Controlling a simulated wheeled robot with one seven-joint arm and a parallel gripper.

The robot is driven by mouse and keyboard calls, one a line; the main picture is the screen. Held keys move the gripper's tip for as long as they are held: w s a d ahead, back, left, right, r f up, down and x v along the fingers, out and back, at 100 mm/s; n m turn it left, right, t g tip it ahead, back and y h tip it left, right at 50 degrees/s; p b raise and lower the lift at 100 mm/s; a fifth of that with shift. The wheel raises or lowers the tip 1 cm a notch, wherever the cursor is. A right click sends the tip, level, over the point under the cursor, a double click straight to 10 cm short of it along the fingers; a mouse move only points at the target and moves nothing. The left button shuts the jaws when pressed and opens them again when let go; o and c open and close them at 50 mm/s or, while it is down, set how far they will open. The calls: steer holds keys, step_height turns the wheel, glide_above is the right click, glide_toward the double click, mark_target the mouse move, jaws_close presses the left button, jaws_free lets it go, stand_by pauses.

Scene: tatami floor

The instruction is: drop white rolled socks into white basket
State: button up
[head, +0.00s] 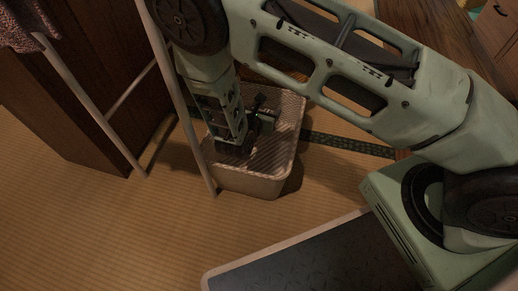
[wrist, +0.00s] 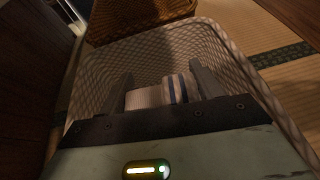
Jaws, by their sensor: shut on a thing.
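The white basket (head: 262,184) stands on the tatami floor, below my arm in the head view. In the wrist view its lattice wall (wrist: 100,75) surrounds my gripper. My gripper (wrist: 162,88) points down inside the basket's opening. It is shut on the white rolled socks (wrist: 148,97), which show a dark blue stripe between the two fingers. In the head view my gripper (head: 262,125) is partly seen over the basket, and the socks cannot be made out there. How far the socks are above the basket's bottom is hard to tell.
A light rack pole (head: 182,100) stands close at the basket's left side, with a dark wooden cabinet (head: 75,110) behind it. A brown woven container (wrist: 140,18) sits beyond the basket in the wrist view. Tatami (head: 110,225) in front is clear.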

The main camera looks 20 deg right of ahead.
steer(key=shift+f, duration=0.5)
steer(key=o, duration=1)
steer(key=shift+r, duration=0.1)
steer(key=shift+p+v, duration=4.05)
steer(key=shift+v, duration=4.65)
